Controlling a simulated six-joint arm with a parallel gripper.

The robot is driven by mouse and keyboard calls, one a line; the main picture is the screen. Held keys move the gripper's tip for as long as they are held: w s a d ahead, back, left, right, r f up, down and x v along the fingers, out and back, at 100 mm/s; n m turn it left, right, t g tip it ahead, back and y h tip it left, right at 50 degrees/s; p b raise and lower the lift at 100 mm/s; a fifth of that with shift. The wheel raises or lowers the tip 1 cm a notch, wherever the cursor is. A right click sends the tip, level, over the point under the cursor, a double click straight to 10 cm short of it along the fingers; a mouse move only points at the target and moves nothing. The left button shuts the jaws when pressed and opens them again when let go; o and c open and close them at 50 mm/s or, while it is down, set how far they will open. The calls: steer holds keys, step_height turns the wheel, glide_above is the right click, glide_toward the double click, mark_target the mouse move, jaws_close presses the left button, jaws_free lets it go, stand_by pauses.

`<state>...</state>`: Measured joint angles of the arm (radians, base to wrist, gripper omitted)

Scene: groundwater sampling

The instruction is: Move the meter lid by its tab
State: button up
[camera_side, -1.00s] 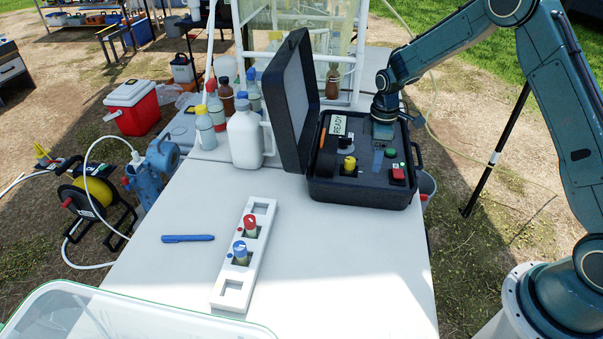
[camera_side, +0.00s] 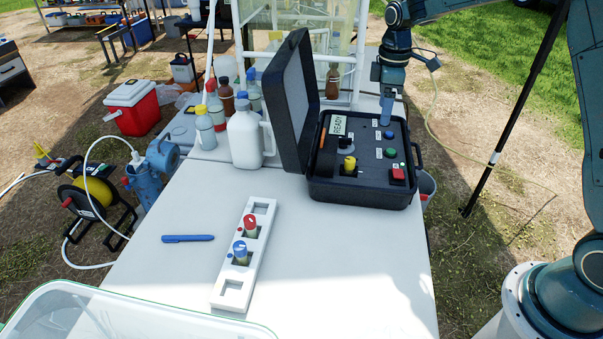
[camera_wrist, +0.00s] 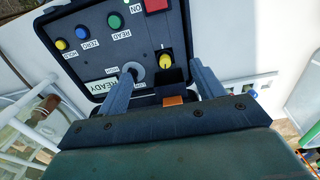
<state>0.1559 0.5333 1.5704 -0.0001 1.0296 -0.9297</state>
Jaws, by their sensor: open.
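The meter (camera_side: 360,188) is a dark case on the table, its large case cover (camera_side: 290,95) standing open at the left. A dark lid piece with an orange tab (camera_side: 323,139) shows at the panel's left side. In the wrist view the orange tab (camera_wrist: 173,100) lies ahead of the gripper, and the dark lid piece (camera_wrist: 170,78) adjoins it. A yellow cap (camera_wrist: 165,61) and a grey ring (camera_wrist: 133,72) are beside the lid. My gripper (camera_side: 385,120) is open and empty above the panel's far side. In the wrist view its fingers (camera_wrist: 163,88) are spread apart, the tab between them in the picture.
The panel has a READY display (camera_side: 339,125) and several coloured buttons, including a red one (camera_side: 397,173). A white jug (camera_side: 247,138) stands left of the cover. The table between is clear.

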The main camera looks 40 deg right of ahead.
steer(key=s+a+r+m+t, duration=0.2)
steer(key=s+a+r+m, duration=0.1)
steer(key=s+r, duration=0.8)
steer(key=shift+s+a, duration=0.2)
steer(key=shift+a, duration=0.35)
stand_by(0.4)
steer(key=s+a+m+t, duration=0.1)
steer(key=s+m, duration=0.2)
steer(key=s, duration=0.7)
steer(key=s+a+m+t, duration=0.2)
steer(key=s, duration=0.8)
steer(key=shift+a+r+m+t, duration=0.3)
steer(key=shift+r+m, duration=0.1)
